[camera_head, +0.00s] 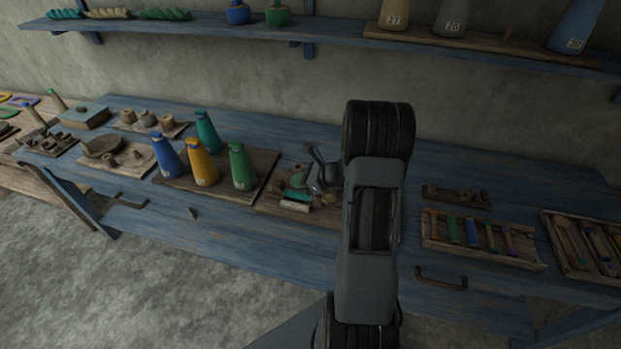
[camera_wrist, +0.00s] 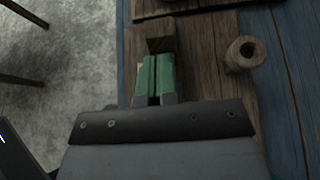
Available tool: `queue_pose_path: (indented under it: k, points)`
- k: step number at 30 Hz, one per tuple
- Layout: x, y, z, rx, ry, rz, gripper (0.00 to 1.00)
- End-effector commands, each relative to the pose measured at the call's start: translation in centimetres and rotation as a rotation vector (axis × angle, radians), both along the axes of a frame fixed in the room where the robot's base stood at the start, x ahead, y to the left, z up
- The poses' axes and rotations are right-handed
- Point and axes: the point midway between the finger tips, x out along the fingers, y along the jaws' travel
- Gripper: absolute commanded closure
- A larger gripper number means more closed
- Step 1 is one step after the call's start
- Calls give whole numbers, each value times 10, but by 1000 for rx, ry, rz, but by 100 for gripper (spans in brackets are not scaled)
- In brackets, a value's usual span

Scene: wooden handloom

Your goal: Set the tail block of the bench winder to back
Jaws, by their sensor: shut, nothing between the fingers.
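The bench winder's wooden board (camera_head: 268,204) lies on the blue bench, partly hidden behind my arm in the head view. In the wrist view, a squarish brown wooden block (camera_wrist: 160,38) sits on this board just beyond my fingertips. I cannot tell for sure whether it is the tail block, or whether the fingers touch it. My gripper (camera_wrist: 155,57) is shut and empty, its two green fingers together low over the board.
A board with several cones (camera_head: 262,187) lies just left of the winder. A tray of coloured spools (camera_head: 485,257) and a small wooden rack (camera_head: 457,196) are to the right. The blue bench (camera_head: 250,228) has bare room along its front.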

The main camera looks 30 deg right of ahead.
Motion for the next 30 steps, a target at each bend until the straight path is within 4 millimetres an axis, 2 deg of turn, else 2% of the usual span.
queue_pose_path:
  k: [6, 12, 25, 30]
  points:
    - [17, 17, -13, 1, 2, 1, 100]
    - [25, 23, -18, 0, 1, 0, 100]
    - [26, 24, -19, 0, 0, -1, 100]
    - [32, 17, -21, -1, -1, -27, 100]
